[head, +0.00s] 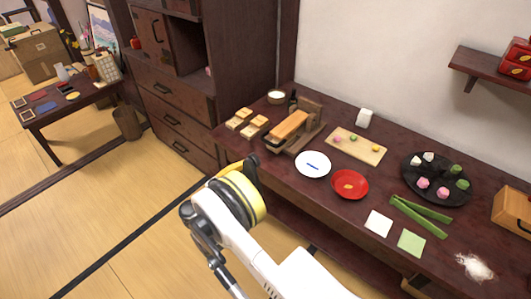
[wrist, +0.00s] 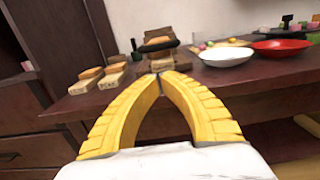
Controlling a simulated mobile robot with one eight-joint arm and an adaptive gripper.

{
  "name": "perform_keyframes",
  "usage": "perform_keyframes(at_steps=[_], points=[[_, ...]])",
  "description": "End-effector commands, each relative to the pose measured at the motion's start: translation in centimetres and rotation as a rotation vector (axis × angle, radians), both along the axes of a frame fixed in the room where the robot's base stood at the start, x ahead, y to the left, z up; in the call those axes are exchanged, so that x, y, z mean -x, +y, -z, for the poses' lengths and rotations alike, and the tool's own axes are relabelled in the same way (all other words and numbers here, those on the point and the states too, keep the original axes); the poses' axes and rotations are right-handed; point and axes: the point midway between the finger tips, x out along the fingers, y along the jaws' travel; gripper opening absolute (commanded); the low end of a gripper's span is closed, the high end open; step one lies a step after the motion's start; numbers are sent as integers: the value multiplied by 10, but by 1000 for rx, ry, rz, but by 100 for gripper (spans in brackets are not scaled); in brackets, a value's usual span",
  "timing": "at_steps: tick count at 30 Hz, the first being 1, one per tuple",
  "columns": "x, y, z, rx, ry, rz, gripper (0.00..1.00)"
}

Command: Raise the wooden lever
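A wooden press-like device (head: 308,118) stands at the back left of the dark low table, with a light orange-brown wooden bar (head: 290,125) lying along its top. I take this bar to be the lever; it lies low, close to the frame. The device also shows in the wrist view (wrist: 158,46), beyond my fingertips, small and partly unclear. My gripper (wrist: 160,76) has yellow ribbed fingers whose tips meet with nothing seen between them. In the head view my gripper (head: 250,162) is at the table's front left edge, short of the device and apart from it.
On the dark table (head: 300,205), small wooden blocks (head: 247,122) lie left of the device. A white plate (head: 313,164) and a red plate (head: 349,184) are in front of it. A wooden board (head: 356,146) lies to its right. A drawer cabinet (head: 172,90) stands left.

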Motion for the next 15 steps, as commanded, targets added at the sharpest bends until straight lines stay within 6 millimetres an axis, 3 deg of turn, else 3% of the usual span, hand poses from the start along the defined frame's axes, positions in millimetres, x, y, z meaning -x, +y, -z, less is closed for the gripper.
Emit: perform_keyframes(at_steps=[8, 15], points=[[-5, -3, -1, 2, 0, -1, 0], [-34, -27, 0, 2, 0, 2, 0]])
